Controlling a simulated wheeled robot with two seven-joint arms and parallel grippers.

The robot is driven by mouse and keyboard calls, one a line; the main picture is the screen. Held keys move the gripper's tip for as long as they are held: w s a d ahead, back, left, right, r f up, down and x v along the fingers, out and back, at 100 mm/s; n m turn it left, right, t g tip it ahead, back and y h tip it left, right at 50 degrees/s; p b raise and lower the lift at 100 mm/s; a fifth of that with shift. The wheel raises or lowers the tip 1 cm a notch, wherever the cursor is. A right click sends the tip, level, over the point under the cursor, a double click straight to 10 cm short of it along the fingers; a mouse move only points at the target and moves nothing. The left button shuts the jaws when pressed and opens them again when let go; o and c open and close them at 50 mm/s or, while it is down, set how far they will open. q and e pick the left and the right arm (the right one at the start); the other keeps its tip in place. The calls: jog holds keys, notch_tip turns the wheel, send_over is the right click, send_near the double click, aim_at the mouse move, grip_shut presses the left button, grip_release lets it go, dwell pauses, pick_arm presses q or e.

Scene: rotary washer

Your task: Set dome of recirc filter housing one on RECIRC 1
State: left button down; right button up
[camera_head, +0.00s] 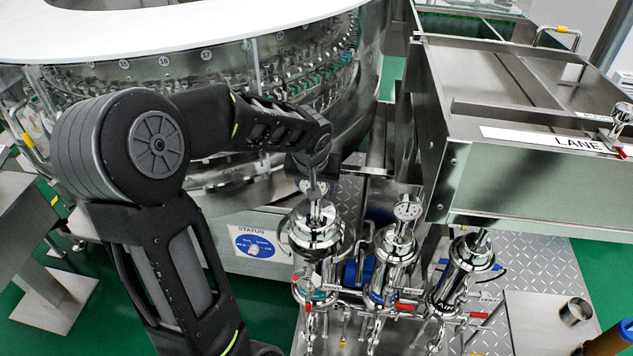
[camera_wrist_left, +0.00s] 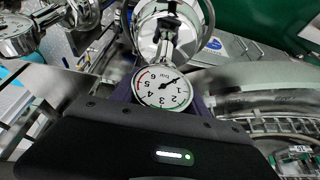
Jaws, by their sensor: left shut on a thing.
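Three shiny metal filter housings stand in a row in the head view. My left gripper (camera_head: 315,188) comes down from above on the leftmost one and is shut on the top of its dome (camera_head: 314,232). In the left wrist view the dome (camera_wrist_left: 168,28) shows beyond the gripper, with a round pressure gauge (camera_wrist_left: 162,87) in front of it. The dome looks roughly upright over the housing body (camera_head: 314,292). Whether it is fully seated cannot be told, as the joint is partly hidden. The finger contact is hidden. My right gripper is not in view.
The middle housing (camera_head: 395,248) with its own gauge and the right housing (camera_head: 468,258) stand close by. A large steel cabinet marked LANE (camera_head: 500,190) is at the right. The rotary washer (camera_head: 200,75) and a STATUS panel (camera_head: 258,246) lie behind and left.

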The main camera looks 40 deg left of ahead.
pick_arm(q)
jog(key=shift+f+b, duration=0.35)
jog(key=shift+f, duration=0.3)
jog(key=shift+w+f+b, duration=0.1)
jog(key=shift+f+b, duration=1)
jog(key=shift+b, duration=0.1)
jog(key=c, duration=0.8)
grip_release()
jog(key=shift+c, duration=0.2)
jog(key=o, duration=0.4)
jog(key=shift+f, duration=0.1)
jog(key=shift+c, duration=0.2)
jog(key=shift+s+f, duration=0.1)
jog(key=shift+s, duration=0.1)
jog(key=v, duration=0.8)
jog(key=shift+w, duration=0.1)
